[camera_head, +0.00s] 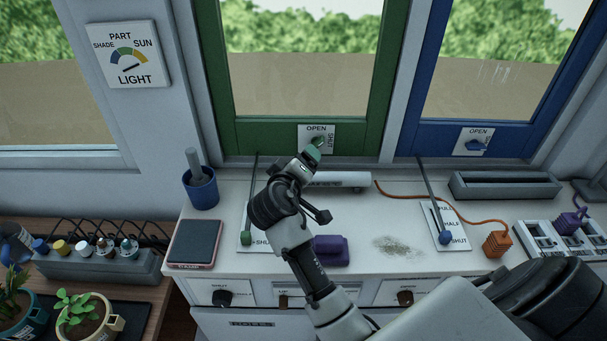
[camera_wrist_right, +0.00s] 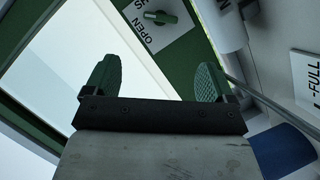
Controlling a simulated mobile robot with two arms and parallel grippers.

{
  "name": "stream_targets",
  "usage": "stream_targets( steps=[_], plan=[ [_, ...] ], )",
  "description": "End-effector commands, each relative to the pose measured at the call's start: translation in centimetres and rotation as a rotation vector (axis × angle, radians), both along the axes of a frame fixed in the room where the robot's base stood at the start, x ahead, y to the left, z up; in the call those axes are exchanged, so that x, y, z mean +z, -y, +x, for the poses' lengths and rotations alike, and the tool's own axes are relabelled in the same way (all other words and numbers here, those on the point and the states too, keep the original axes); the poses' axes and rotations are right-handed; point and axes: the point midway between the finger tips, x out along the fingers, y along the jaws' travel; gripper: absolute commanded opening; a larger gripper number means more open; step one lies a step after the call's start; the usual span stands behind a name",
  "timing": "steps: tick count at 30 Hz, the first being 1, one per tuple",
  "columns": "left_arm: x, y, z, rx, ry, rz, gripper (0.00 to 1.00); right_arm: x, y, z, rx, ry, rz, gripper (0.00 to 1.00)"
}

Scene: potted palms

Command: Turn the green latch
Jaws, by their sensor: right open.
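The green latch (camera_head: 317,141) is a small knob on a white plate marked OPEN and SHUT, at the bottom of the green window frame. In the right wrist view the latch (camera_wrist_right: 160,17) shows whole at the top, a bar on a round base. My right gripper (camera_head: 311,156) is just below and in front of the latch in the head view, partly covering its plate. In the right wrist view my right gripper (camera_wrist_right: 155,82) has its two green-padded fingers wide apart with nothing between them. The latch lies beyond the fingertips, apart from them. My left gripper is not in view.
A blue latch (camera_head: 475,145) is on the blue frame at right. On the white counter are a blue pot (camera_head: 201,187), a tablet (camera_head: 194,243), a purple block (camera_head: 330,247) and a grey trough (camera_head: 505,185). Levers stand on both sides of my right arm.

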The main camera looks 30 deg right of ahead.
Motion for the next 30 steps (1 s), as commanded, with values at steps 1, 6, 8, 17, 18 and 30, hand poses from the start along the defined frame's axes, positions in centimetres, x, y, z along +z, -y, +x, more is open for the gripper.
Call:
stream_targets(
  steps=[1, 6, 8, 17, 18, 30],
  plan=[
    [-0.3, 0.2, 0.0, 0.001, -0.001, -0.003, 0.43, -0.3, 0.1, 0.2, -0.017, 0.019, 0.026, 0.85],
    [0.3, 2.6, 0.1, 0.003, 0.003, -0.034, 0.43, -0.3, 1.3, 1.2, -0.028, 0.03, 0.041, 0.85],
    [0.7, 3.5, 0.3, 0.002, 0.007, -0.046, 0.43, -0.5, 2.0, 1.8, -0.027, 0.03, 0.039, 0.85],
    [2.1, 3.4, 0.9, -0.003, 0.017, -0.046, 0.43, -1.9, 6.1, 5.5, -0.025, 0.029, 0.038, 0.85],
    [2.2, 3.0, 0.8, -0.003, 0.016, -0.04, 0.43, -2.1, 6.5, 5.8, -0.025, 0.029, 0.039, 0.85],
    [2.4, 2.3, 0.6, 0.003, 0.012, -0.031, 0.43, -2.8, 8.0, 7.2, -0.023, 0.03, 0.041, 0.85]
  ],
)
